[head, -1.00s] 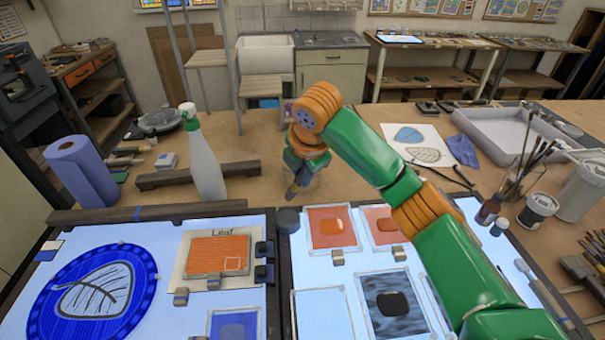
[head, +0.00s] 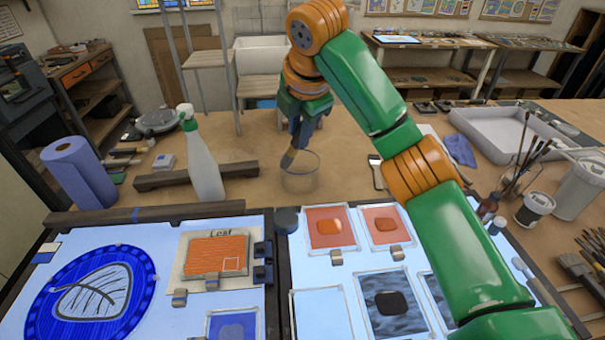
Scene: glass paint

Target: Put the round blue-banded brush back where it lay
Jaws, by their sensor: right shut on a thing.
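My right gripper (head: 299,138) is shut on a brush (head: 288,159) at the back middle of the table. The brush is tilted, with its pale tip pointing down and a little left. Its handle is mostly hidden by the gripper, and I cannot make out a blue band. The tip is above or at the rim of a clear glass jar (head: 301,182); I cannot tell if it is inside. My left gripper is not in view.
A spray bottle (head: 203,165) and dark wooden bar (head: 239,171) stand left of the jar. A flat brush (head: 376,172) lies to its right. Light panels with glass pieces fill the front. A grey tray (head: 505,139) and a jar of brushes (head: 513,193) are at right.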

